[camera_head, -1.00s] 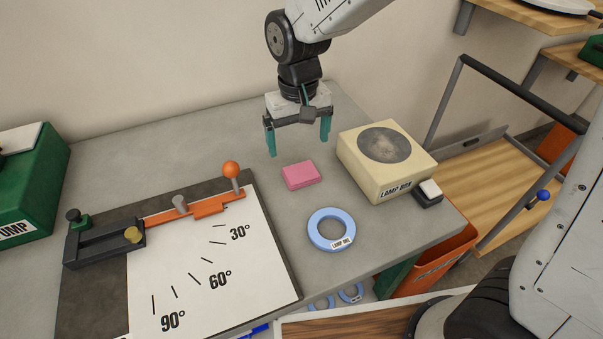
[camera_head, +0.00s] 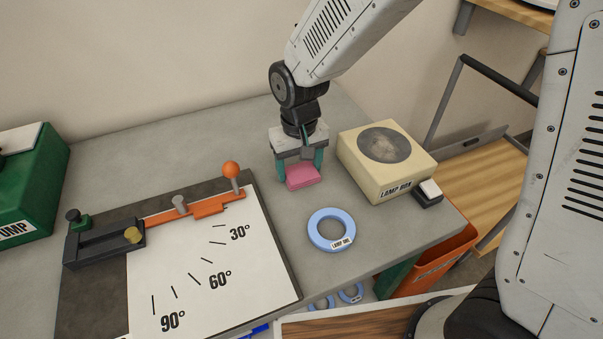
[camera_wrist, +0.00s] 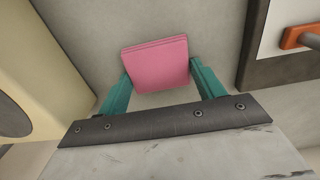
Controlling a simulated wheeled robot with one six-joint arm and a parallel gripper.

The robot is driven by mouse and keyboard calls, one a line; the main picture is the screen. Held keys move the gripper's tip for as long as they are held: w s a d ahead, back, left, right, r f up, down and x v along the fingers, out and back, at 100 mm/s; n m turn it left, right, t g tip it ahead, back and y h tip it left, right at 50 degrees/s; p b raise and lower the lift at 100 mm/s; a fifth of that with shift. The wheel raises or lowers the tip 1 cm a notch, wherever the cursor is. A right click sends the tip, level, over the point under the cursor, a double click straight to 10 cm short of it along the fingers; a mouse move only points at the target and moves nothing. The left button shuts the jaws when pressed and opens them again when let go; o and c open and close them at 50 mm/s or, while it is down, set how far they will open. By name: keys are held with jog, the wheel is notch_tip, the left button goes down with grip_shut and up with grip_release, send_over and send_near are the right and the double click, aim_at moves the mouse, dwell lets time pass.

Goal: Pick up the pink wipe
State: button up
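The pink wipe (camera_head: 304,176) is a small flat block on the grey table, left of the lamp box. My gripper (camera_head: 300,168) points down over it, with one teal finger at each side. In the wrist view the wipe (camera_wrist: 158,66) fills the space between the fingertips (camera_wrist: 160,74), with no clear gap at either side. The gripper looks shut on the wipe. The wipe's far edge is partly hidden in the head view, and I see no clear lift off the table.
The cream lamp box (camera_head: 372,182) stands close to the right. A blue ring (camera_head: 317,238) lies in front. The angle board (camera_head: 262,247) with its orange arm (camera_head: 192,214) is to the left. A green case (camera_head: 40,190) stands far left. The table behind is clear.

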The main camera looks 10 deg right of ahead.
aim_at(299, 170)
jog(key=shift+c, duration=0.3)
jog(key=shift+r, duration=0.55)
notch_tip(299, 170, up, 3)
jog(key=shift+f, duration=0.2)
jog(key=s+a, duration=0.1)
jog(key=s, duration=0.4)
jog(key=s+a+r, duration=0.1)
jog(key=s+a, duration=0.1)
jog(key=s, duration=0.3)
jog(key=s+a, duration=0.2)
jog(key=s, duration=0.3)
jog(key=shift+s+r, duration=0.15)
jog(key=shift+o, duration=0.7)
jog(key=shift+c, duration=0.4)
